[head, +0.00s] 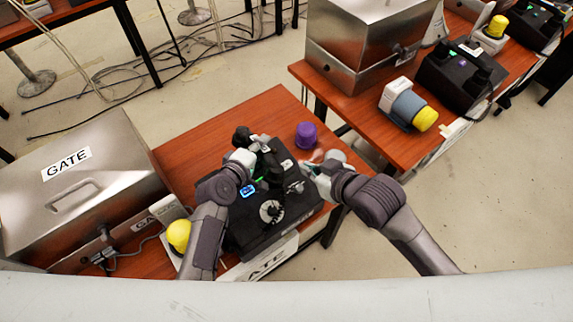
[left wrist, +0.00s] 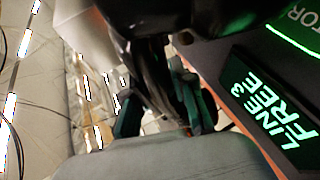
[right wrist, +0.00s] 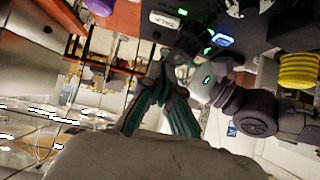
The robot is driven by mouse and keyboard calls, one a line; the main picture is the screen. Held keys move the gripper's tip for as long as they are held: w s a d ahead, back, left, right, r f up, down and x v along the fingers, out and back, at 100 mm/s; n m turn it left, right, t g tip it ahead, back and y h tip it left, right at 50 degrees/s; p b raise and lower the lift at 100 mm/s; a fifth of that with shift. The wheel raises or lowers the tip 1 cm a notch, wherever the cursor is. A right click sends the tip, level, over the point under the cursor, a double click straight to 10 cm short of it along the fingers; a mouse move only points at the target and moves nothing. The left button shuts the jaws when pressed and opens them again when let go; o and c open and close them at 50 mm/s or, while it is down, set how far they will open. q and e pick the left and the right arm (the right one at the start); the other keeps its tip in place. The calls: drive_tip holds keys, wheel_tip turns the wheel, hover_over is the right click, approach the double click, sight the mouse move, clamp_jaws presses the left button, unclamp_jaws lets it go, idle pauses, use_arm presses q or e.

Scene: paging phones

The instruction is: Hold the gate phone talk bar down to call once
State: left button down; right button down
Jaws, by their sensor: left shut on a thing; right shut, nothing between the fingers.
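The black gate phone (head: 245,235) stands on the wooden table, with a dial (head: 271,211) and a lit blue display (head: 248,190). My left gripper (head: 251,160) is shut on the phone's black handset (head: 242,136); the dark handset (left wrist: 165,75) also fills the space between its fingers in the left wrist view. A green-lit screen (left wrist: 270,105) reads "LINE 3 FREE". My right gripper (head: 307,168) is shut and empty, at the phone's right side. A white piece marked "TALK" (right wrist: 167,20) shows just beyond its fingers in the right wrist view; I cannot tell whether they touch it.
A purple knob-like object (head: 306,135) stands behind the phone. A metal box marked GATE (head: 75,185) and a yellow-capped object (head: 179,235) are on the left. Another table at upper right carries a metal box (head: 365,40), a grey-and-yellow device (head: 408,107) and another black phone (head: 461,75).

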use_arm(q)
drive_tip(key=shift+r, duration=0.1)
drive_tip(key=shift+r+p, duration=0.35)
drive_tip(key=shift+p, duration=0.05)
use_arm(e)
approach(281, 164)
drive_tip(key=w+a, duration=0.1)
drive_tip(key=w+a+r, duration=0.1)
drive_tip(key=w, duration=0.1)
drive_tip(key=shift+w+a, duration=0.15)
drive_tip(key=shift+a, duration=0.1)
use_arm(q)
drive_tip(key=shift+r, duration=0.15)
use_arm(e)
drive_tip(key=f, duration=0.3)
drive_tip(key=shift+w+a+f, duration=0.25)
drive_tip(key=shift+w+a, duration=0.05)
drive_tip(key=shift+w, duration=0.1)
drive_tip(key=shift+f, duration=0.5)
